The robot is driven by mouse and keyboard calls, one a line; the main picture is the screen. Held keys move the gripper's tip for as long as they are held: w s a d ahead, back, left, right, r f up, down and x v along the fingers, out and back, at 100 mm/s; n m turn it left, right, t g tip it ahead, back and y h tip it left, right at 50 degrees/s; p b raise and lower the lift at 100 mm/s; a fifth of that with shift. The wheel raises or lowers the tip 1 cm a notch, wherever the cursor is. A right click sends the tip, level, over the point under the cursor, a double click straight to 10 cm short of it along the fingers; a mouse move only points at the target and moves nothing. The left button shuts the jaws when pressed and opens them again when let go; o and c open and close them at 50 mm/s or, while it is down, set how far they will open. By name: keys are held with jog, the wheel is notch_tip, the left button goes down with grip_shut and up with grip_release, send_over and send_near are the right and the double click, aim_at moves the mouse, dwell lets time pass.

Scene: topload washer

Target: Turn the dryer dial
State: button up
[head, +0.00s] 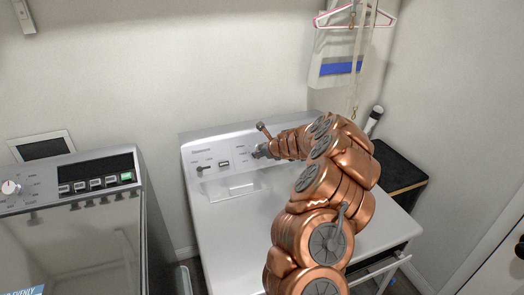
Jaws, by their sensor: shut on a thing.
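The dryer is the white machine in the middle of the head view, with a sloped control panel (205,155) at its back. My copper arm reaches over its top from the lower right. My gripper (261,152) is at the right part of the panel, shut on the dryer dial. The dial is mostly hidden behind the gripper and arm, so its pointer setting cannot be read. A small dark knob (199,168) and a small display (224,163) show on the panel to the left of the gripper.
A washer (70,240) with a glass lid, buttons and a white dial (10,187) stands at the left. A wall is close behind the dryer. A hanger (355,18) with a hanging bag is above right. A dark-topped cabinet (395,170) stands right of the dryer.

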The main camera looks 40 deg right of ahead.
jog(key=o, duration=1.2)
jog(key=shift+s, duration=0.1)
jog(key=v, duration=1.2)
